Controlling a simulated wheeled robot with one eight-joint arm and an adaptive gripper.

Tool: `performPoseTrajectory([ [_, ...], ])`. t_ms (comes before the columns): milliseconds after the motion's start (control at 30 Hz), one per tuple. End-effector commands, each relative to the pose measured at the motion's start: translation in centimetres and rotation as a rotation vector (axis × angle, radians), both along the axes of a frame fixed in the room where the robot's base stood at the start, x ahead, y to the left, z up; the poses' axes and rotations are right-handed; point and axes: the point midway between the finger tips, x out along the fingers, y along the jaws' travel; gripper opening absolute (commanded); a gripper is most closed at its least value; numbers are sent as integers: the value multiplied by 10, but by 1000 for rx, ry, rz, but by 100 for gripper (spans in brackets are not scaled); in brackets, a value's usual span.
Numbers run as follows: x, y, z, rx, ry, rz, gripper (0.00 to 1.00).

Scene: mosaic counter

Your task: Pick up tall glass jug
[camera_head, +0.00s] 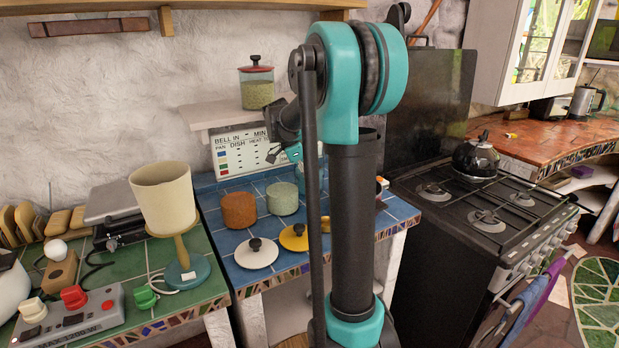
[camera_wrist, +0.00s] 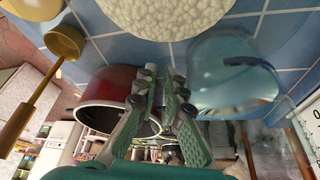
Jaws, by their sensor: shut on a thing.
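In the wrist view my gripper (camera_wrist: 160,78) has its green fingers drawn together at the middle. A clear, bluish glass vessel (camera_wrist: 235,85) with a dark curved mark on it is just right of the fingertips; it looks like the glass jug. A dark red open-mouthed vessel (camera_wrist: 100,90) is close on the left, its rim beside or behind the fingers. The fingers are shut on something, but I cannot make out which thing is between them.
On the blue-tiled counter (camera_head: 215,205) stand an orange-brown pot (camera_head: 239,210) and a pale green pot (camera_head: 283,198), with a white lid (camera_head: 256,258) and a yellow lid (camera_head: 292,240) in front. A lamp (camera_head: 164,195) stands left. A stove (camera_head: 470,225) with a kettle (camera_head: 476,160) is right.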

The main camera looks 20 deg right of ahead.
Motion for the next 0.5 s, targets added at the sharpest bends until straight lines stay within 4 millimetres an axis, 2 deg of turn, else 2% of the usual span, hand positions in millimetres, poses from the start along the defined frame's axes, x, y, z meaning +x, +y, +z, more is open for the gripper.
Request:
performPoseTrajectory([
  [333, 0, 0, 4, -1, -1, 0, 0],
  [500, 0, 0, 23, -1, -1, 0, 0],
])
